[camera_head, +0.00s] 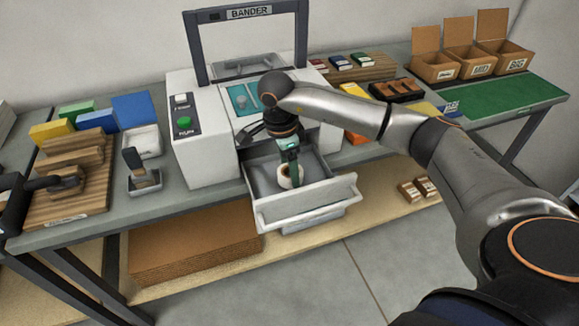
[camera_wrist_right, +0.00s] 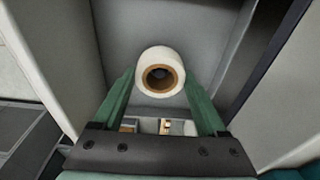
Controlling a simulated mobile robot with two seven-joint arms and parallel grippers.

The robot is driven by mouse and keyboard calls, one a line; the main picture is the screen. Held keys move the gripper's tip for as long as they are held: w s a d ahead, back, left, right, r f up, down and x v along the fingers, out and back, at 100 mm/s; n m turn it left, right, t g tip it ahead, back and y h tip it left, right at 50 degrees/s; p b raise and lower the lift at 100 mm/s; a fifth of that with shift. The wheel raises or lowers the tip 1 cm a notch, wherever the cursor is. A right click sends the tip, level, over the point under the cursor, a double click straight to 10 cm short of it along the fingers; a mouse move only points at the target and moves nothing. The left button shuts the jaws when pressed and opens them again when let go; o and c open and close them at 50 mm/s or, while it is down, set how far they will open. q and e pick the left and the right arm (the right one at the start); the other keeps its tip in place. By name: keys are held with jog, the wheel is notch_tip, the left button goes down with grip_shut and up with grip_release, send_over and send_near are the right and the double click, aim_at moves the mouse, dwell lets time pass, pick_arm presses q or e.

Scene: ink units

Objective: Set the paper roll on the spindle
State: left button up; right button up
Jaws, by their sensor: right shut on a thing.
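The paper roll (camera_head: 285,182) is white with a brown core. It is in or just above the open grey drawer (camera_head: 305,201) of the bander machine (camera_head: 207,145). My right gripper (camera_head: 290,172) reaches down from above and is shut on it. In the right wrist view the roll (camera_wrist_right: 160,54) sits between the two green fingers of the gripper (camera_wrist_right: 162,85), with its core opening facing the camera. The core looks dark inside. I cannot make out the spindle, nor whether the roll touches the drawer floor.
The drawer walls stand close around the roll. The machine's dark upright frame (camera_head: 200,50) rises behind my right arm. A white tray (camera_head: 142,141) and wooden board (camera_head: 70,190) lie left, cardboard boxes (camera_head: 433,70) back right. The green mat (camera_head: 505,100) is clear.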

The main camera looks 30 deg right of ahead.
jog(key=shift+f+b, duration=0.5)
jog(key=shift+f, duration=0.1)
dwell(0.6)
jog(key=o, duration=1.1)
jog(key=shift+r, duration=0.15)
notch_tip(320, 180, up, 11)
jog(key=a+p, duration=0.1)
jog(key=p, duration=0.6)
jog(key=shift+w+a+f, duration=0.15)
jog(key=shift+f, duration=0.05)
